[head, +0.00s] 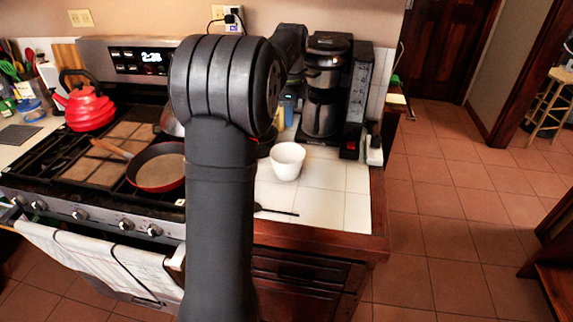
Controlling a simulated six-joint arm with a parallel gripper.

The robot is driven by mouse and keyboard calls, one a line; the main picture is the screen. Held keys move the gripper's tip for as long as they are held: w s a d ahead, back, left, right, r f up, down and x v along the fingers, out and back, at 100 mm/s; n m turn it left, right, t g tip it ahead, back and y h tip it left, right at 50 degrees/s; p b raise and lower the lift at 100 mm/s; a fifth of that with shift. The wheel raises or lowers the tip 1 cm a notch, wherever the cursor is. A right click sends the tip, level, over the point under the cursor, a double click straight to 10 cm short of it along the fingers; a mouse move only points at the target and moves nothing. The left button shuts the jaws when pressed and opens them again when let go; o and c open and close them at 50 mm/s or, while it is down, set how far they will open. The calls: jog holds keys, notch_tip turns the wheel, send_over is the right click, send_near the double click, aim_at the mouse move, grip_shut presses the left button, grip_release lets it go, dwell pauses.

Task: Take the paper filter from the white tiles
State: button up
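The paper filter (287,161), white and shaped like a small bowl, stands upright on the white tiles (330,203). It sits in front of the coffee maker, just right of my arm's dark upper part. My arm rises through the middle of the head view and bends away at the top towards the coffee maker. My gripper does not show, so its distance from the filter and its opening cannot be seen. Nothing is seen touching the filter.
A black and steel coffee maker (322,88) stands behind the filter. A dark spoon-like utensil (276,211) lies on the tiles in front. On the stove at left are a red kettle (88,108) and a red pan (159,170). Tiles right of the filter are clear.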

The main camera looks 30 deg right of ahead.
jog(key=s+a+f+n+t, duration=0.1)
jog(key=s+a+f+n, duration=0.15)
jog(key=s, duration=0.25)
send_near(292, 179)
jog(key=shift+a+f+n+h, duration=0.35)
jog(key=shift+f+n, duration=0.1)
jog(key=shift+f, duration=0.3)
jog(key=shift+w+d+f, duration=0.15)
jog(key=shift+w+f, duration=0.05)
jog(key=shift+f, duration=0.8)
jog(key=shift+w+d+f, duration=0.15)
jog(key=shift+w+f, duration=0.05)
jog(key=shift+f, duration=0.75)
jog(key=shift+w+d+f, duration=0.15)
jog(key=shift+w+f, duration=0.05)
jog(key=shift+f, duration=0.8)
grip_shut()
